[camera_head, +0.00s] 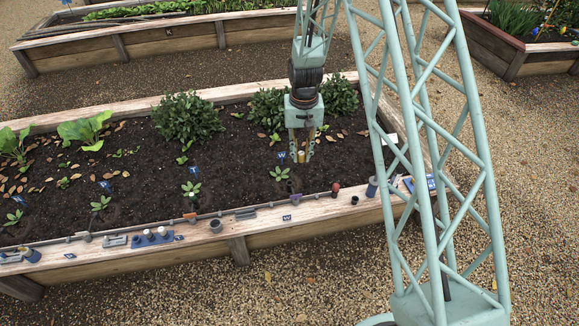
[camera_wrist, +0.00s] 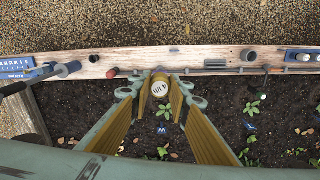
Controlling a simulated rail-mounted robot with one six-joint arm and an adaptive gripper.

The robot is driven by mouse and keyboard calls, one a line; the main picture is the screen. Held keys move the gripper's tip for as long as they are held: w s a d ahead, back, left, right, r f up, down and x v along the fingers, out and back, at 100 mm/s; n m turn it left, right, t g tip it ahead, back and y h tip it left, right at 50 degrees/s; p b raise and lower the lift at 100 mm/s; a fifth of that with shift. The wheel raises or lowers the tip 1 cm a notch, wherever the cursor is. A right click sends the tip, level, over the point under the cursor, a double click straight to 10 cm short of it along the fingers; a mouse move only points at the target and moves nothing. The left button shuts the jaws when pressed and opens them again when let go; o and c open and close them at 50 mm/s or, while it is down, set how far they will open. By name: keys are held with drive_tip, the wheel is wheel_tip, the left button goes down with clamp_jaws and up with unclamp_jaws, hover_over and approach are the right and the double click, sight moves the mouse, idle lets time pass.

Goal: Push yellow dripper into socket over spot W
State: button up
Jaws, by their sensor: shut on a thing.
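My gripper (camera_head: 301,150) hangs over the bed soil, pointing down, behind the small plant (camera_head: 279,173) at spot W. Its fingers are closed on the yellow dripper (camera_head: 301,157). In the wrist view the dripper's round pale top (camera_wrist: 160,85), marked "4 l/h", sits between the yellow-padded fingertips. The blue W tag (camera_head: 281,157) stands in the soil just left of my gripper; it also shows in the wrist view (camera_wrist: 161,130). A purple marker (camera_head: 295,198) is on the pipe along the front board, near the W plate (camera_head: 287,218). The socket itself I cannot make out clearly; the dripper is apart from the pipe.
The front board (camera_head: 263,225) carries a red-topped piece (camera_head: 336,188), a black cup (camera_head: 354,199), a grey cylinder (camera_head: 372,186) and a grey cup (camera_head: 216,226). A blue rack (camera_head: 175,238) with pale-topped pieces is further left. Bushy plants (camera_head: 187,118) stand behind.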

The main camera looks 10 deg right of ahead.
drive_tip(key=w+f+m+b, duration=0.3)
drive_tip(key=w+f+m, duration=0.3)
drive_tip(key=w+f, duration=0.4)
drive_tip(key=w+f+m+b, duration=0.2)
drive_tip(key=w+f+m, duration=0.4)
drive_tip(key=f, duration=1.1)
drive_tip(key=w, duration=0.4)
drive_tip(key=shift+w+f+b, duration=0.15)
drive_tip(key=shift+f+b, duration=0.25)
drive_tip(key=shift+f, duration=0.2)
drive_tip(key=shift+f+b, duration=0.8)
drive_tip(key=shift+f, duration=1.9)
drive_tip(key=shift+b, duration=0.4)
drive_tip(key=shift+f+b, duration=1.05)
drive_tip(key=shift+f, duration=0.8)
